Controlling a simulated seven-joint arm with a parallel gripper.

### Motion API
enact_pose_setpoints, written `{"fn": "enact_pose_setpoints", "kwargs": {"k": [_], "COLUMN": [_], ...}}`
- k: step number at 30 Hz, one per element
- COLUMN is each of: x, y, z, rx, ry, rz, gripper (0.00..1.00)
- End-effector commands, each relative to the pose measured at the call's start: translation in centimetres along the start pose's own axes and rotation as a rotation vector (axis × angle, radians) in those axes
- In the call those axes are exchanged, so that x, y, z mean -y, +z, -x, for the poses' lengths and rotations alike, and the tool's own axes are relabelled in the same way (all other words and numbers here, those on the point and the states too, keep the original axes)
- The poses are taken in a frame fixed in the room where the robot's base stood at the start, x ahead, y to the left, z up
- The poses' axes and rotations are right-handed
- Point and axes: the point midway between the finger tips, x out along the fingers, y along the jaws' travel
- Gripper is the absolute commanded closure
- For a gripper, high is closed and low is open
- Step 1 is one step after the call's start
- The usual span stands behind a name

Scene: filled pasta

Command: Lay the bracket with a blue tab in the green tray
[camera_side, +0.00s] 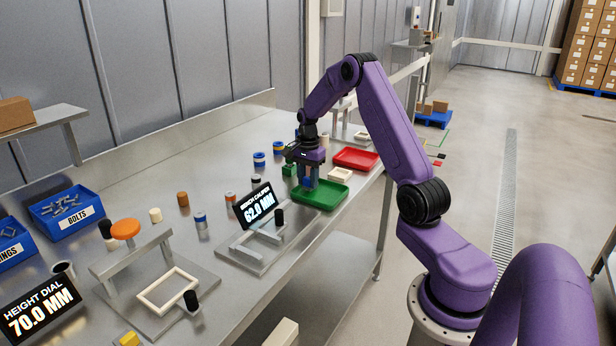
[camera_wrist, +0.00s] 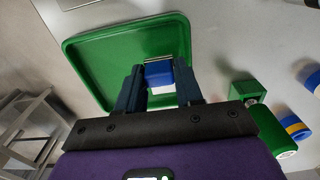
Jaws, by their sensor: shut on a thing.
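The green tray (camera_side: 330,200) lies on the steel bench near its front edge. It fills the upper middle of the wrist view (camera_wrist: 85,75). My gripper (camera_side: 310,186) points down over the tray. In the wrist view my gripper (camera_wrist: 160,88) is shut on the bracket with a blue tab (camera_wrist: 159,69). The blue tab and a small pale part show between the fingers; the rest of the bracket is hidden. The bracket is within the tray's outline, but I cannot tell whether it touches the tray floor.
A red tray (camera_side: 356,158) and a pale square frame (camera_side: 340,174) stand beyond the green tray. Green and blue-banded cylinders stand beside it. A caliper stand with a 62.0 MM display (camera_side: 260,205) is to the left. A height dial (camera_side: 42,308) stands at the lower left.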

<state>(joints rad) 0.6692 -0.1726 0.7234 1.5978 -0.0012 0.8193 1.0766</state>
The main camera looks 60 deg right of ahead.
Motion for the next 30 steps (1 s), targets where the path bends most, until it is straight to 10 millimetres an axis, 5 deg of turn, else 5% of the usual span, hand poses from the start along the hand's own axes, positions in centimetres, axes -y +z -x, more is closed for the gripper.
{"fn": "enact_pose_setpoints", "kwargs": {"k": [30], "x": [0.0], "y": [0.1], "z": [-1.1], "rx": [0.000], "ry": [0.000], "rz": [0.001], "gripper": [0.99]}}
